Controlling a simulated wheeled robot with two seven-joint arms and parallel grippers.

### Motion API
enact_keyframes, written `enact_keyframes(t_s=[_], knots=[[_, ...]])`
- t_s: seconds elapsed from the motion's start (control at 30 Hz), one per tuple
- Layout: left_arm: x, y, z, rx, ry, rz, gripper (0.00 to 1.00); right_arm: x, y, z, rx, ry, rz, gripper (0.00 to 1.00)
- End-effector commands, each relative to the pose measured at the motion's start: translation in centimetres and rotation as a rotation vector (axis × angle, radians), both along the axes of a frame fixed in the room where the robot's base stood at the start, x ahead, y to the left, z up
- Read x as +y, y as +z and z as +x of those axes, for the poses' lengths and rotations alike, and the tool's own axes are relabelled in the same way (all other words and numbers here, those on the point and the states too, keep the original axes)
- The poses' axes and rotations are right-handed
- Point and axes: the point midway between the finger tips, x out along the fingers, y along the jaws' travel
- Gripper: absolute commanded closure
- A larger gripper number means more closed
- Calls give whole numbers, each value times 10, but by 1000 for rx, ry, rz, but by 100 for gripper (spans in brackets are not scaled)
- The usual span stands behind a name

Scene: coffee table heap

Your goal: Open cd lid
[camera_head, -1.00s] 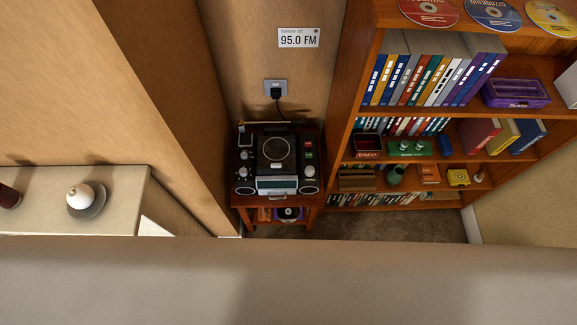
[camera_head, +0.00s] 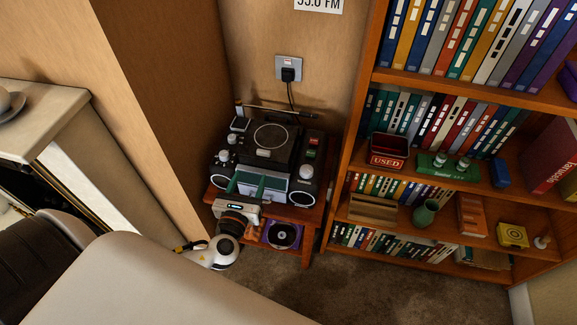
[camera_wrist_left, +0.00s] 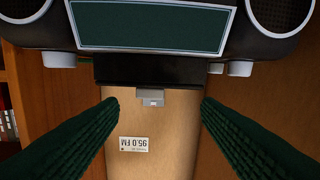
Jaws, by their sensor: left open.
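The CD player (camera_head: 262,160) is a black and silver stereo with two round speakers, standing on a small wooden table. Its CD lid (camera_head: 270,136), with a round disc shape, lies flat and closed on top. My left gripper (camera_head: 252,190) has green fingers, is open and empty, and is in front of the player's teal display. In the left wrist view, which looks upside down, the open fingers (camera_wrist_left: 160,104) are spread below the display panel (camera_wrist_left: 150,27) in the picture. A black block (camera_wrist_left: 150,70) at the player's top shows between them. My right gripper is not in view.
A wall socket with a black plug (camera_head: 289,70) and cord is behind the player. A bookshelf (camera_head: 350,150) stands close on the right, and a wooden wall edge on the left. A record (camera_head: 282,235) is on the table's lower shelf. Carpet is clear in front.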

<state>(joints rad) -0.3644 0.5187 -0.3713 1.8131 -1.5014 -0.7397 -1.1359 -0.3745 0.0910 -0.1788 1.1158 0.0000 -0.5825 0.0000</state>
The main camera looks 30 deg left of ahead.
Motion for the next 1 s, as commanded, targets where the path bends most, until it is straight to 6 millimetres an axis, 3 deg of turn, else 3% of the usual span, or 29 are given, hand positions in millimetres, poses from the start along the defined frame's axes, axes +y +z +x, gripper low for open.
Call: enact_keyframes(t_s=[0.03, 0.27, 0.7, 1.0], knots=[[-2, -1, 1, -20, -10, 30, 42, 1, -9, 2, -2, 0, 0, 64], [-2, 11, 14, -44, -18, 71, 42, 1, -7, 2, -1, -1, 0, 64], [17, 11, 94, -42, -18, 67, 42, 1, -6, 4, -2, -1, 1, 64], [23, 9, 117, -39, -18, 65, 42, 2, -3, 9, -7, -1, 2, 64]])
